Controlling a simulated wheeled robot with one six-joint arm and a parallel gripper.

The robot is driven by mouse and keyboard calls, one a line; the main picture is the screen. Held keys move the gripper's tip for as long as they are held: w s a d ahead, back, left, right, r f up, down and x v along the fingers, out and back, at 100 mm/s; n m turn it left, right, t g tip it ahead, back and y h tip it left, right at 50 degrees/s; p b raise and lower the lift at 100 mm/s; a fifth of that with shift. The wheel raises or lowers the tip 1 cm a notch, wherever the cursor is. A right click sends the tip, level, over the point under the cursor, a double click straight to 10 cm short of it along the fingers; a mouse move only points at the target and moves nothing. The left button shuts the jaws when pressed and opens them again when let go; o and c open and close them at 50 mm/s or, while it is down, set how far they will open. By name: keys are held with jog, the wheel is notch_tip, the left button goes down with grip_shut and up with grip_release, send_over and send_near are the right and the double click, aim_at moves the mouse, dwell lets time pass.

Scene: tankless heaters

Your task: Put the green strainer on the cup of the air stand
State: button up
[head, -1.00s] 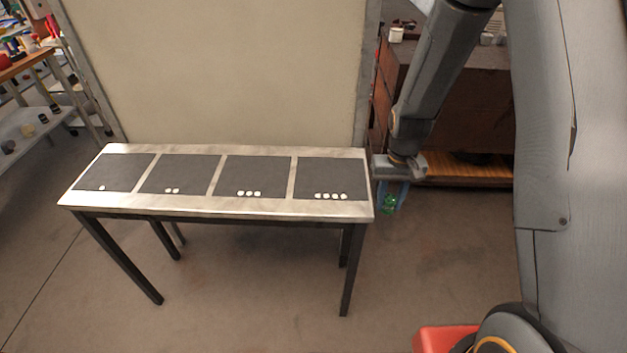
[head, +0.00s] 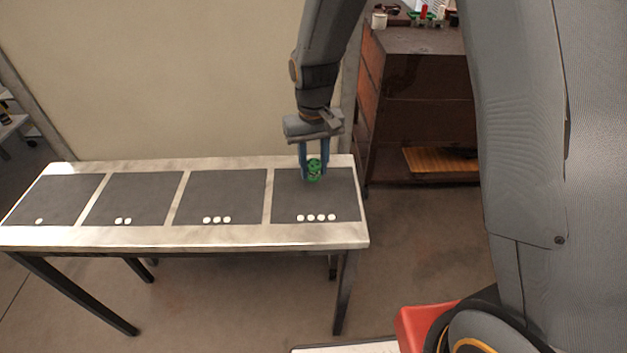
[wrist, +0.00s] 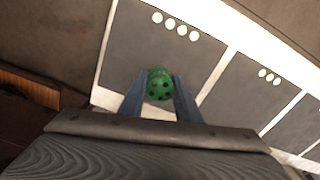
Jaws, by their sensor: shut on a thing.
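The green strainer (head: 314,169) is a small green piece with dark holes, held between the blue fingers of my gripper (head: 314,165). In the head view it appears over the table's right-hand dark panel, the one with several white dots. In the wrist view the strainer (wrist: 159,84) sits between the fingertips (wrist: 159,95), its dotted face toward the camera. The gripper is shut on it. I cannot tell how high it is above the table. I do not make out the air stand or its cup in any view.
The narrow table (head: 200,235) has a pale top with dark panels marked by white dots; the panels look bare. A tall beige panel (head: 180,70) stands behind it. A brown cabinet (head: 425,90) with small items on top stands at the back right. Floor is open between them.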

jog(key=shift+d+f, duration=0.2)
jog(key=shift+f, duration=0.5)
jog(key=shift+f+p, duration=0.6)
jog(key=shift+f, duration=1.45)
jog(key=shift+f, duration=0.1)
jog(key=o, duration=1.1)
